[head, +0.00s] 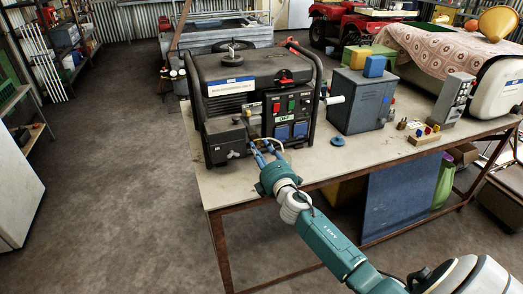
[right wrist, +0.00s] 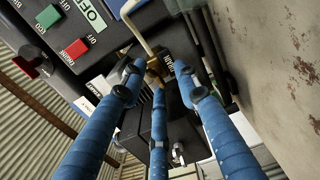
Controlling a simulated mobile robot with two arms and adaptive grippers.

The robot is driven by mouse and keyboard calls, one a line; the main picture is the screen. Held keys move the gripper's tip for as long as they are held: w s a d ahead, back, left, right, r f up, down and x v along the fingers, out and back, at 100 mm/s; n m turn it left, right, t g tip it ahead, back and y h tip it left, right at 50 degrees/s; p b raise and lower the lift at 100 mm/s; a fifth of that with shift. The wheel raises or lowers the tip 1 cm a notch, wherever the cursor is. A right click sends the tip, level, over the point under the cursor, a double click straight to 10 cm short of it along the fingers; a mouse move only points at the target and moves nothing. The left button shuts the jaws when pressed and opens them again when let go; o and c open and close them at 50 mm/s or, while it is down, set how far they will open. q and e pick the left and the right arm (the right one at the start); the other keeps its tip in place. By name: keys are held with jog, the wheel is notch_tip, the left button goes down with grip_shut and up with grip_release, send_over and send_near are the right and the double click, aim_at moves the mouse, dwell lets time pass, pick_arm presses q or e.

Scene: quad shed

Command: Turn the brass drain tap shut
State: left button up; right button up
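The brass drain tap (right wrist: 153,68) shows in the right wrist view, low on the front of the black generator (head: 254,98). A pale bent rod (right wrist: 139,24) runs up from beside it. My right gripper (head: 260,147) reaches the generator's lower front; it also shows in the right wrist view (right wrist: 159,72). Its blue fingers are apart, with tips around the tap and a gap between them. Whether any finger touches the tap cannot be told. The fingers partly hide the tap, and its handle position is unclear. My left gripper is not in view.
The generator stands on a worn workbench (head: 222,189). A grey metal box (head: 358,102) and a blue disc (head: 338,141) are to its right. Red and green switches (right wrist: 75,48) sit close to my fingers. The floor at left is clear.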

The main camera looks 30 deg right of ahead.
jog(key=shift+a, duration=0.1)
jog(key=v, duration=1.2)
